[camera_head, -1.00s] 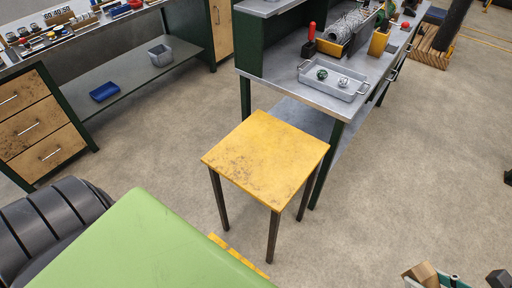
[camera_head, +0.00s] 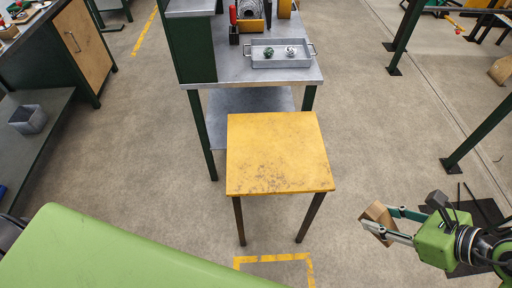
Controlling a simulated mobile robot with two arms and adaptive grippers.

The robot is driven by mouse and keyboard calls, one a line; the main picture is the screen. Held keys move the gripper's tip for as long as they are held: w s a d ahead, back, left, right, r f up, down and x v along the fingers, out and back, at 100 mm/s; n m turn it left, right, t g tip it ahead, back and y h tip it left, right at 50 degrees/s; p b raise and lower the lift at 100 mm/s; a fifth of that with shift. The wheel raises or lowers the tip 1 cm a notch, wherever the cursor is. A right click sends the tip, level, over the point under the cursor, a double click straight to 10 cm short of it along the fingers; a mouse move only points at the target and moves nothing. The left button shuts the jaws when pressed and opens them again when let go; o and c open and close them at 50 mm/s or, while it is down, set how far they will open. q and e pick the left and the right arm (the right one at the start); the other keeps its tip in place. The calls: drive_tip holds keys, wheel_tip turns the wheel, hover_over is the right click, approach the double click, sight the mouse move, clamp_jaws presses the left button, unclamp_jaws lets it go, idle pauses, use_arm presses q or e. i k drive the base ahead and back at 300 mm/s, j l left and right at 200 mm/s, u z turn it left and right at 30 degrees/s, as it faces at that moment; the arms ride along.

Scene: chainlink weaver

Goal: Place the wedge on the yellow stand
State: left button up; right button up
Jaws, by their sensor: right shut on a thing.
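The yellow stand (camera_head: 275,150) is a square-topped stool with dark legs, in the middle of the head view. Its scuffed top is bare. My right gripper (camera_head: 383,224) is at the lower right, to the right of the stand and apart from it. It is shut on the wedge (camera_head: 376,217), a small brown wooden block, whose far side is partly hidden by the fingers. My left gripper is not in view.
A grey metal bench (camera_head: 233,73) with a grey tray (camera_head: 281,60) stands just behind the stand. A green surface (camera_head: 110,258) fills the lower left. Dark green frame legs (camera_head: 452,163) stand at the right. Floor between gripper and stand is clear.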

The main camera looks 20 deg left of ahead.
sight(298, 146)
drive_tip(key=j+z, duration=0.15)
drive_tip(key=j, duration=0.35)
drive_tip(key=j+z, duration=0.15)
drive_tip(key=j, duration=0.3)
drive_tip(key=k+j+z, duration=0.15)
drive_tip(key=j, duration=0.3)
drive_tip(key=j+z, duration=0.15)
drive_tip(key=j, duration=0.35)
drive_tip(key=k+j+z, duration=0.15)
drive_tip(key=j, duration=0.25)
drive_tip(key=i+j+z, duration=0.25)
drive_tip(key=j, duration=0.4)
drive_tip(key=i+j+z, duration=0.2)
drive_tip(key=j, duration=0.5)
drive_tip(key=i+j+z, duration=0.25)
drive_tip(key=j, duration=0.5)
drive_tip(key=i+j+z, duration=0.2)
drive_tip(key=j, duration=0.55)
drive_tip(key=j+z, duration=0.25)
drive_tip(key=j, duration=0.55)
